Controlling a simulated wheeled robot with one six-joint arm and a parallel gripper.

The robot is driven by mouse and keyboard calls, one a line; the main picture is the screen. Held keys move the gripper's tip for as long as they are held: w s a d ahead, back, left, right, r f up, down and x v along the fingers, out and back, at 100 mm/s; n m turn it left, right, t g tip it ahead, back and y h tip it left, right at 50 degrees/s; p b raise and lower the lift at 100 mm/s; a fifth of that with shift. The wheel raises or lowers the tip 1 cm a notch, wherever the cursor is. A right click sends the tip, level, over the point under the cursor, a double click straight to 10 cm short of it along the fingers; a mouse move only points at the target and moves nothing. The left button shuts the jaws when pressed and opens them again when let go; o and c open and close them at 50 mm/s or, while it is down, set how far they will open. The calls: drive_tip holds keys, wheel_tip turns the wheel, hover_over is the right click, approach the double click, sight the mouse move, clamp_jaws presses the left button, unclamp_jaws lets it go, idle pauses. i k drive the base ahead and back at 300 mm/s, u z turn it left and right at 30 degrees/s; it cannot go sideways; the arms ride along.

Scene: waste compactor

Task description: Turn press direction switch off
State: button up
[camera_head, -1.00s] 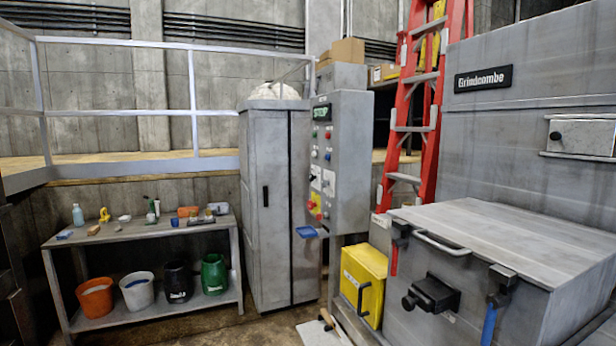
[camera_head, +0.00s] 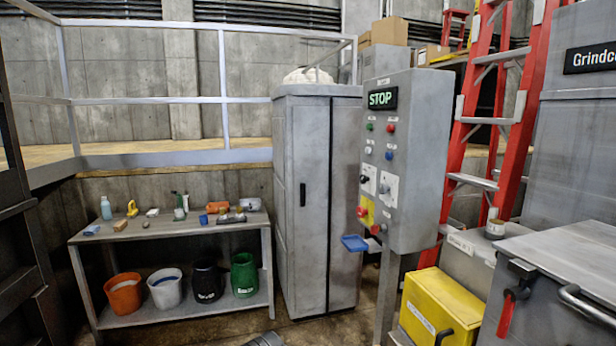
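The grey control box (camera_head: 418,150) stands on a post right of centre, with a lit green STOP display (camera_head: 382,98) at its top. Two rotary switches on pale plates sit mid-panel: a left one (camera_head: 366,179) and a right one (camera_head: 386,188). Their labels are too small to read, so I cannot tell which is the press direction switch, or its setting. Green, red, white and blue buttons are above them. A red emergency button (camera_head: 362,211) on a yellow plate is below. My gripper is not in view.
A tall grey cabinet (camera_head: 308,200) stands left of the box. A workbench (camera_head: 165,230) with small items and buckets is farther left. A blue tray (camera_head: 354,243) juts out below the panel. A yellow bin (camera_head: 440,305), red ladder (camera_head: 480,130) and the grey compactor (camera_head: 570,250) are right.

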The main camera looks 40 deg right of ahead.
sight(363, 179)
drive_tip(key=z, duration=0.1)
drive_tip(key=i, duration=1.3)
drive_tip(key=z, duration=0.5)
